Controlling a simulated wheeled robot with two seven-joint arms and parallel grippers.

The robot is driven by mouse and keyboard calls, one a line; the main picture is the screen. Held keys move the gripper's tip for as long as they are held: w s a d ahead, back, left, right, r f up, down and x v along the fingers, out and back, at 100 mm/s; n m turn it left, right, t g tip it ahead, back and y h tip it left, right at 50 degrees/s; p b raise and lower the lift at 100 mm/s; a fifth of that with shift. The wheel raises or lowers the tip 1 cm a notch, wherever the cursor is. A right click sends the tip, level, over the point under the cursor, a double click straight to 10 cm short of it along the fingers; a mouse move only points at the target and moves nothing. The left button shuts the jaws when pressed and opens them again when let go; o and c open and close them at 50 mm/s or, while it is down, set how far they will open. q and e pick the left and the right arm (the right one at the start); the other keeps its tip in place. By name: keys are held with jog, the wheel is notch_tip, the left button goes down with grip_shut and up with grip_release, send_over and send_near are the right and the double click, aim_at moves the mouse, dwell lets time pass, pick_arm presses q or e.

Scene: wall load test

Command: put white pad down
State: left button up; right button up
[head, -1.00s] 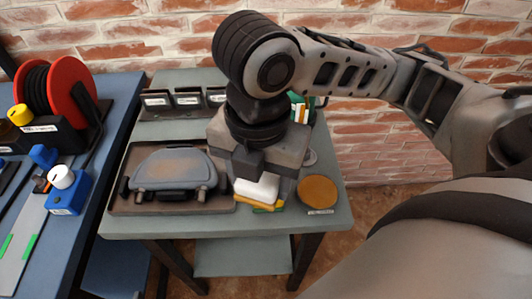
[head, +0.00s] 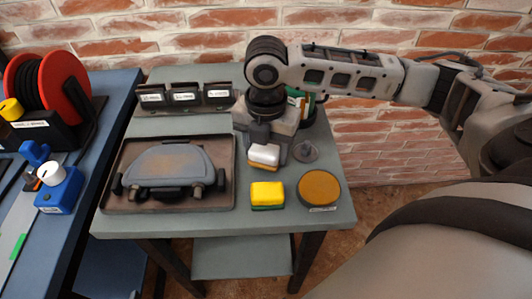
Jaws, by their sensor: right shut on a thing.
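The white pad (head: 264,153) is in the head view, just right of the middle, with a thin yellow-orange layer under its white top. My right gripper (head: 262,144) is over its far side and shut on it. The gripper body hides the pad's far part. I cannot tell whether the pad's underside touches the grey table (head: 238,222). A yellow and green sponge (head: 267,194) lies on the table in front of the pad, apart from it. My left gripper is not in view.
A round tan disc (head: 319,188) lies right of the sponge. Labelled bins (head: 183,96) stand at the back. A small grey round piece (head: 305,152) sits right of the gripper. A blue bench (head: 82,190) adjoins at left.

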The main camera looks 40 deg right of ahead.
jog(key=shift+f, duration=0.8)
jog(key=shift+f, duration=0.1)
jog(key=o, duration=0.9)
jog(key=shift+f, duration=0.1)
